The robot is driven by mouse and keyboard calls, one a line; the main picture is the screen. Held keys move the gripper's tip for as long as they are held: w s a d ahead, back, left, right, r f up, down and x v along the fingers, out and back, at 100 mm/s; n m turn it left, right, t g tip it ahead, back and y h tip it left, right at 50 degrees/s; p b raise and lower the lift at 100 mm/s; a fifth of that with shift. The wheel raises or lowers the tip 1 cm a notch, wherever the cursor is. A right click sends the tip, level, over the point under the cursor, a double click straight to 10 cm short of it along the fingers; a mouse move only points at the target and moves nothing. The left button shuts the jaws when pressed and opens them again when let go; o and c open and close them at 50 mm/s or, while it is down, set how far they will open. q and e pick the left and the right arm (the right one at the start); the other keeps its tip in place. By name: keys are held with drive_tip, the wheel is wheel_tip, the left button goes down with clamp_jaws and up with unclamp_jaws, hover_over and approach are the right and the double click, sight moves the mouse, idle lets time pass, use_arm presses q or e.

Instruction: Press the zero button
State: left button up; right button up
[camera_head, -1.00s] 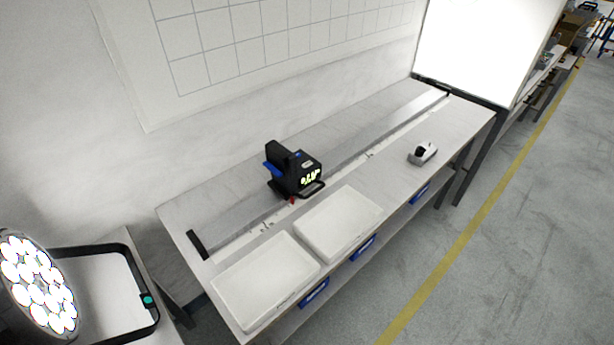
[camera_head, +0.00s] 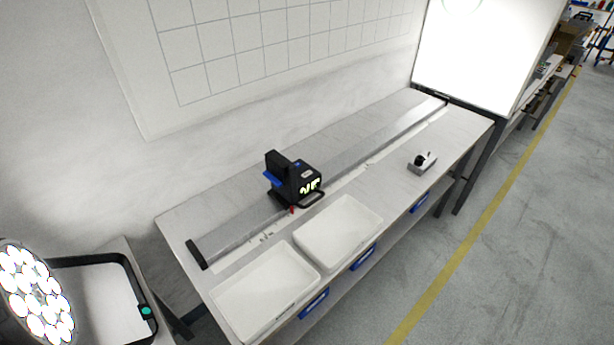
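A black device with a blue lever (camera_head: 292,180) stands on a rail along the workbench. Its small display (camera_head: 309,186) shows glowing yellow-green digits, too small to read surely. A small white and dark device (camera_head: 422,162) sits farther right on the bench. I cannot make out a zero button on either one. Neither of my grippers is in view.
Two white trays (camera_head: 213,296) (camera_head: 371,213) stand at the bench's front left. A par can with bright round lenses (camera_head: 35,296) and a black frame (camera_head: 138,277) are at the lower left. The bench's right part is mostly clear.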

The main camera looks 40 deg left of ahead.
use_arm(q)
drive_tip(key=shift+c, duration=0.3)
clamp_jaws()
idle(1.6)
